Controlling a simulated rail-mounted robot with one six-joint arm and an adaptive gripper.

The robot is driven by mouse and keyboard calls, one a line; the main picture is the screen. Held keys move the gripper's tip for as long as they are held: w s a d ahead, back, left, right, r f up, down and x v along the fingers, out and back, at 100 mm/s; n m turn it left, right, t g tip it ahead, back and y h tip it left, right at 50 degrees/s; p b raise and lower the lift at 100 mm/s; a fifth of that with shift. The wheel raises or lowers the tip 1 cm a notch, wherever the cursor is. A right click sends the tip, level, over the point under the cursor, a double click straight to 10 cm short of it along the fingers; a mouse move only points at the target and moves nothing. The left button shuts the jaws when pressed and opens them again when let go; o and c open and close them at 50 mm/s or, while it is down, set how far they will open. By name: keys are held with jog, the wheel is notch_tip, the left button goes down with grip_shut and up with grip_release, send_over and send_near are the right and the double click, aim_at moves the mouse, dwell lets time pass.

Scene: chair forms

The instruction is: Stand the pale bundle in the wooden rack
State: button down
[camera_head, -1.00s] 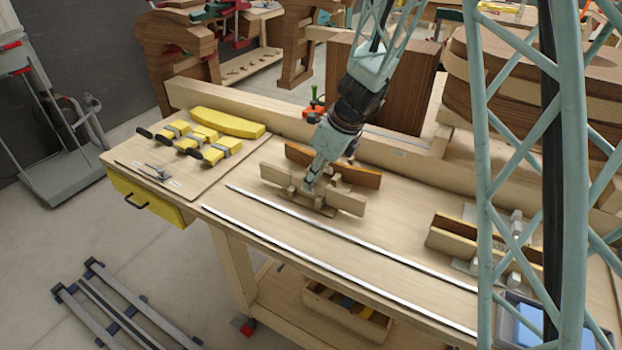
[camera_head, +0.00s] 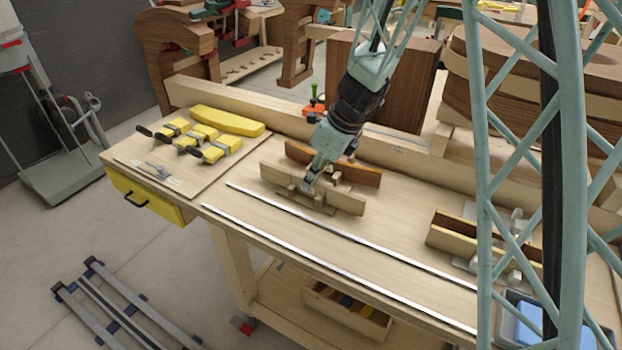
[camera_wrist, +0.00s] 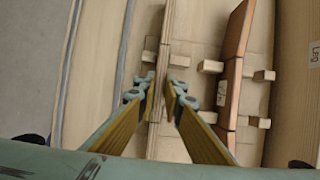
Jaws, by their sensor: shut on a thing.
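The pale bundle (camera_head: 340,200) is a long stack of thin light wooden strips standing on edge on the bench. In the wrist view it runs as a narrow upright strip (camera_wrist: 166,45) between my fingers. My gripper (camera_head: 309,188) is shut on it near its middle; both fingertips (camera_wrist: 163,98) press its sides. Low wooden crosspieces with upright blocks (camera_wrist: 180,61), seemingly the wooden rack, show on both sides of the bundle. A red-brown bundle (camera_wrist: 234,60) stands parallel at the right among similar blocks. Whether the pale bundle's lower edge rests fully down is hidden.
A two-board wooden form with metal clamps (camera_head: 470,238) stands on the right of the bench. Two metal rails (camera_head: 330,270) run along the bench front. A thick beam (camera_head: 240,110) borders the back.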

jog(key=shift+f, duration=0.1)
jog(key=c, duration=2.6)
grip_release()
jog(key=shift+c, duration=0.2)
jog(key=v, duration=1.2)
